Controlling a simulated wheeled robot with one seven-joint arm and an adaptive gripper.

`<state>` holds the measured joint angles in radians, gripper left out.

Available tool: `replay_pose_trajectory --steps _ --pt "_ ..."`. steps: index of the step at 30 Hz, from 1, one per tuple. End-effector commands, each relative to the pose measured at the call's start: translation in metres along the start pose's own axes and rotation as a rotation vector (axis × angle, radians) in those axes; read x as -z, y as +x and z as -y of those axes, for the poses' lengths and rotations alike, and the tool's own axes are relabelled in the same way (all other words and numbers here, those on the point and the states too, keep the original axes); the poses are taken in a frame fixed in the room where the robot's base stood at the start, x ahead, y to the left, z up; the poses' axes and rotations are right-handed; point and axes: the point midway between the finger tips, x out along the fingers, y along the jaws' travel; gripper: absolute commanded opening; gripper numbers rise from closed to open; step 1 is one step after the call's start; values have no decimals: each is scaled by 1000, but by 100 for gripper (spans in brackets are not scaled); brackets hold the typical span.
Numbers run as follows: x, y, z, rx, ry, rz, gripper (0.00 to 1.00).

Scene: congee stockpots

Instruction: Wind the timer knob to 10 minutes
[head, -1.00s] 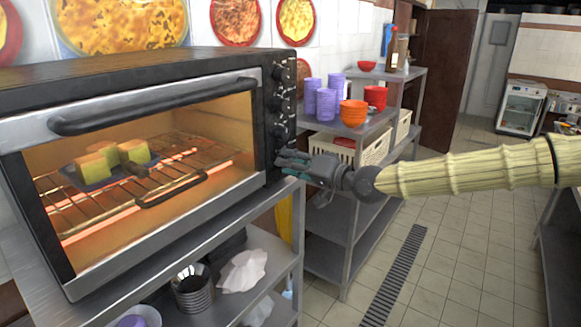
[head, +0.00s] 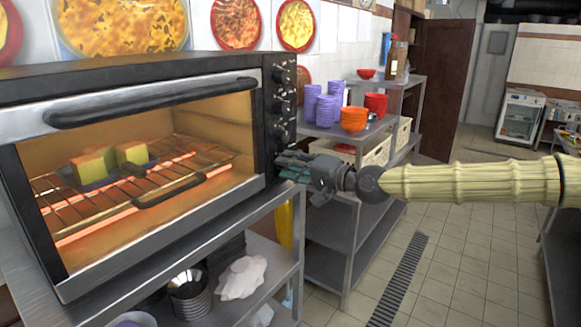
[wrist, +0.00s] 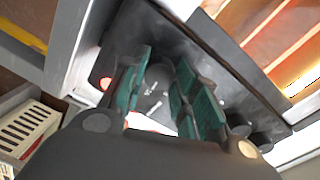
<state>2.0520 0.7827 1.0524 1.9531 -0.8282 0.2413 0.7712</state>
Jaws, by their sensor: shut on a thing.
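The toaster oven (head: 150,103) stands at the left with a vertical row of dark knobs on its right-hand panel (head: 281,110). My gripper (head: 284,166) is at the lowest part of that panel, its fingers shut on the bottom knob, which I take for the timer knob. In the wrist view, the green-padded fingers (wrist: 160,95) are on both sides of the dark knob (wrist: 154,84), which has pale marks near it. The knob's pointer and the dial setting cannot be read. A small red light (wrist: 105,83) glows beside the fingers.
Yellow bread pieces (head: 95,165) sit on a dark tray inside the glowing oven. A metal shelf (head: 345,215) with purple cups (head: 322,108) and orange bowls (head: 353,117) stands behind my gripper. Tiled floor (head: 450,260) is clear at the right.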

Motion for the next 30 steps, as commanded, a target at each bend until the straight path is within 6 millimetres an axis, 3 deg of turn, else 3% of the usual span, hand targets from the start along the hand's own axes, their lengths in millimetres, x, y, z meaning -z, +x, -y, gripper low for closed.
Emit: replay_pose_trajectory --steps 4,5,8,9,20,30 --pt "3 0 1 2 -1 -5 6" --pt "3 0 1 2 -1 -5 32" --pt "2 0 1 2 -1 -4 50" --pt "2 0 1 2 -1 -3 52" --pt "1 -2 0 1 -1 -1 52" --pt "1 -37 0 1 0 -2 52"
